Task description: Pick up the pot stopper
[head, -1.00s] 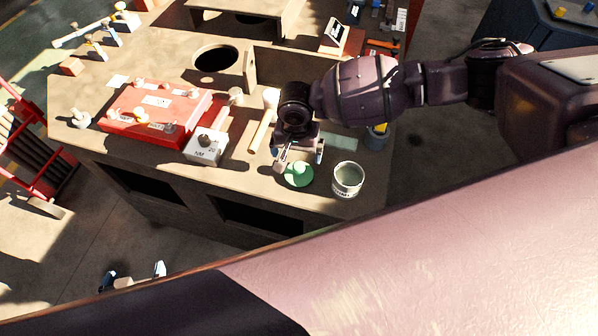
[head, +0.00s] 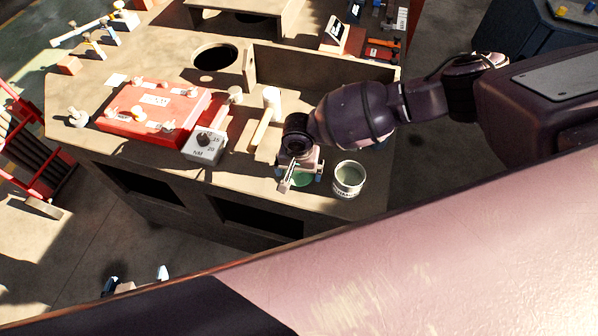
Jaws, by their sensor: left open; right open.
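The pot stopper (head: 303,182) is a round green lid lying on the workbench near its front edge. My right gripper (head: 303,176) is over it with open fingers and hides most of it, including its knob. I cannot tell whether the fingers touch it. A small pale pot (head: 348,180) with a greenish inside stands just right of the stopper, its top uncovered. My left gripper (head: 136,280) is open and empty, low in the picture in front of the bench, far from the stopper.
A red case (head: 152,112), a grey box with a dial (head: 204,146) and a wooden-handled mallet (head: 266,120) lie left of my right gripper. An upright wooden panel (head: 320,75) stands behind it. The bench front below the stopper is clear.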

